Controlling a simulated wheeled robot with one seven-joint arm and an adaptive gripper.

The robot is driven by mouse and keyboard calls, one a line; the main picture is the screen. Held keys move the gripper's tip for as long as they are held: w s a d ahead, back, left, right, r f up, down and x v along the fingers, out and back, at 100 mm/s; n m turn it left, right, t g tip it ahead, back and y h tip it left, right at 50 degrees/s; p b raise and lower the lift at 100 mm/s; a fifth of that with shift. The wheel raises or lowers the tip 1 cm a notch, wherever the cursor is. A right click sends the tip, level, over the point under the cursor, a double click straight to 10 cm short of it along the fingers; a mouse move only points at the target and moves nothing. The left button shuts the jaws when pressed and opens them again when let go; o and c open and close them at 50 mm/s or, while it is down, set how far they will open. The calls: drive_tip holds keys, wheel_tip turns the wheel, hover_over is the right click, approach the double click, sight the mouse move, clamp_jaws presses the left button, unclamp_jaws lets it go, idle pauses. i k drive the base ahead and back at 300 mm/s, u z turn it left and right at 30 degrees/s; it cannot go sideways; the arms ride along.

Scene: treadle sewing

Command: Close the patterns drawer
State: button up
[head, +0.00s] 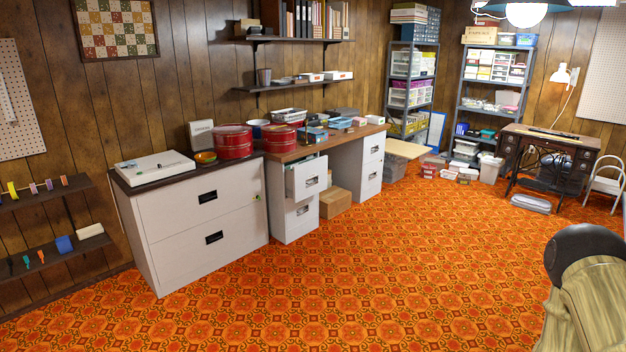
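A narrow off-white cabinet (299,221) stands under the left end of a wooden desk top. Its upper drawer (306,180) is pulled out toward the room, with some contents showing at its top edge. The drawer's front has a small dark handle; no label can be read. The lower drawer (301,216) of the same cabinet looks shut. I cannot read which drawer is named for patterns, but this upper one is the only drawer seen standing open. My gripper is not in view.
A wide two-drawer cabinet (206,219) stands left of the desk, its drawers shut. A cardboard box (336,203) sits on the floor right of the open drawer's cabinet. Another cabinet (369,165) supports the desk's right end. The patterned carpet (360,280) in front is clear.

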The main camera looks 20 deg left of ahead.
sight(307, 179)
drive_tip(key=u, duration=0.15)
drive_tip(key=i, duration=0.75)
drive_tip(key=u, duration=0.7)
drive_tip(key=i, duration=2)
drive_tip(key=u, duration=0.2)
drive_tip(key=i, duration=1.55)
drive_tip(key=z, duration=0.15)
